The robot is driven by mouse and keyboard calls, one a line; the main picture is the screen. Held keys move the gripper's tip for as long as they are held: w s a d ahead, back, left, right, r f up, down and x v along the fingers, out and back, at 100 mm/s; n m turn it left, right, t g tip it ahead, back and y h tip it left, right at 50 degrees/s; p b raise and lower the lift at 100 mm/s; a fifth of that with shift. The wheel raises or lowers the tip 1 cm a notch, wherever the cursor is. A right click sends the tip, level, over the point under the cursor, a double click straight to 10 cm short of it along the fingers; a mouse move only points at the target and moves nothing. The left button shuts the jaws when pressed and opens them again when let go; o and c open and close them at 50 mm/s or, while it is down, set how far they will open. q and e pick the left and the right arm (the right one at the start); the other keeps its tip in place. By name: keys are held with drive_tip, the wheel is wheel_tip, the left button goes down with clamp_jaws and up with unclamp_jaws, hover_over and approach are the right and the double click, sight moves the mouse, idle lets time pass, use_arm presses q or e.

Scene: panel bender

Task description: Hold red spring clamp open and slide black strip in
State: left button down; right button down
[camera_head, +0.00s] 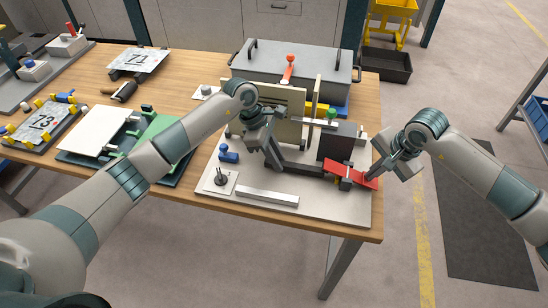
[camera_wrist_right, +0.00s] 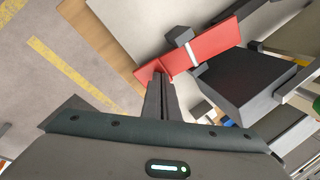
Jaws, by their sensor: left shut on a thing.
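The red spring clamp (camera_head: 358,177) lies at the right edge of the pale base plate, beside a dark block. It also shows in the right wrist view (camera_wrist_right: 215,48). My left gripper (camera_head: 271,160) is shut on the black strip (camera_head: 302,169). The strip points right toward the clamp. Whether its far end is inside the clamp I cannot tell. My right gripper (camera_head: 373,176) is at the clamp's right end. In the right wrist view its fingers (camera_wrist_right: 159,76) are together, with their tips at the red lever. Contact looks likely, and the fingers partly hide the lever's end.
The dark block (camera_head: 337,142) stands just behind the clamp. A light bar (camera_head: 267,197) lies at the front of the base plate (camera_head: 312,214). A blue knob (camera_head: 227,153) stands on the left. A grey box (camera_head: 300,68) sits behind. Open floor lies right of the table.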

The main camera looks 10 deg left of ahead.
sight(289, 164)
use_arm(q)
drive_tip(key=shift+d, duration=1.5)
use_arm(e)
drive_tip(key=shift+s, duration=0.1)
use_arm(q)
drive_tip(key=shift+f, duration=0.2)
drive_tip(key=c, duration=1.5)
unclamp_jaws()
drive_tip(key=shift+c, duration=0.2)
drive_tip(key=shift+r, duration=4)
